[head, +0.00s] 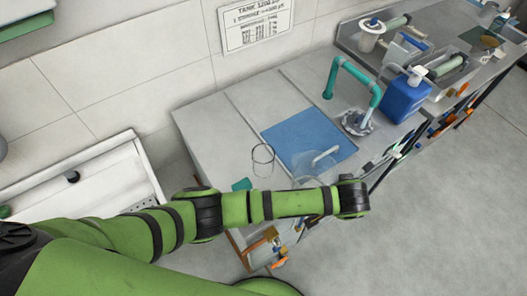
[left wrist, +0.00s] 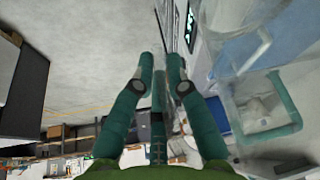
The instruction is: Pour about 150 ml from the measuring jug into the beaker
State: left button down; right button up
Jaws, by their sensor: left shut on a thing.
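A clear glass beaker (head: 263,160) stands upright on the grey bench at the left edge of the blue mat (head: 296,137). A clear shape, apparently the measuring jug (head: 325,157), shows in front of the mat's near right part, just beyond my left wrist. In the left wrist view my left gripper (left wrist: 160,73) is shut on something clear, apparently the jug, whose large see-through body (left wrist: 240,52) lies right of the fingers. The exact grip and any liquid level cannot be made out. My left arm hides the gripper in the head view. My right gripper is not in view.
A green tap (head: 350,76) over a small drain and a blue container (head: 402,98) stand right of the mat. A raised counter with bottles and tools lies farther right. A notice (head: 255,22) hangs on the wall. The bench left of the beaker is clear.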

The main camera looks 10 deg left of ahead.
aim_at(336, 180)
pick_arm(q)
jog(key=shift+w+a+r+h+p, duration=0.15)
jog(key=shift+r+h, duration=0.1)
jog(key=shift+r, duration=0.15)
jog(key=shift+w+a+r+h+p, duration=0.1)
jog(key=shift+w+r+h+p, duration=0.05)
jog(key=shift+r+h, duration=0.15)
jog(key=a+r+g+h+b, duration=0.1)
jog(key=a+r+h, duration=0.1)
jog(key=w+a+r+n+g+h+b, duration=0.1)
jog(key=r+h, duration=0.1)
jog(key=w+a+r+n+h+b, duration=0.1)
jog(key=a+r+h, duration=0.1)
jog(key=h, duration=0.1)
jog(key=shift+w+a+r+g, duration=0.25)
jog(key=shift+a+r+g, duration=0.05)
jog(key=shift+r+g, duration=0.1)
jog(key=w+a+r+n+g+h+b, duration=0.1)
jog(key=a+r+h+b, duration=0.3)
jog(key=r+b, duration=0.4)
jog(key=shift+w+a+h, duration=0.2)
jog(key=shift+w+h, duration=0.15)
jog(key=shift+w, duration=0.15)
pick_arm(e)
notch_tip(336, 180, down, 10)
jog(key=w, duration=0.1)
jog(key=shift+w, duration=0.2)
